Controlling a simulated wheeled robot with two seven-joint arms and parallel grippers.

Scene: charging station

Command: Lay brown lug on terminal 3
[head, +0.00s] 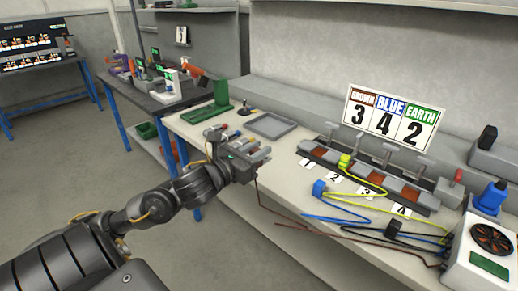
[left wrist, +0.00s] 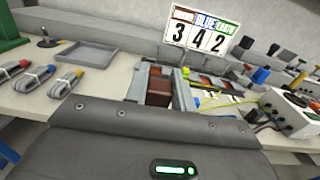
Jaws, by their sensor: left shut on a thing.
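My left gripper (head: 250,153) is over the bench's front edge, left of the terminal rail. In the left wrist view its fingers are shut on a brown lug (left wrist: 158,90); the brown wire (head: 310,226) runs from the gripper down to the bench and right to the white unit. The terminal rail (head: 430,203) has levers raised behind its pads. Terminal 3 (head: 382,183) is a bare brown pad behind label 3. The yellow-green earth lug (head: 345,161) sits at terminal 2. The blue lug (head: 320,188) stands on the bench before the rail. My right gripper is out of view.
A sign (head: 388,118) reads brown 3, blue 4, earth 2. A grey tray (head: 271,126) and a green stand (head: 219,96) are behind the gripper. A white unit with a fan (head: 478,258) stands at right. Blue and black wires cross the front bench.

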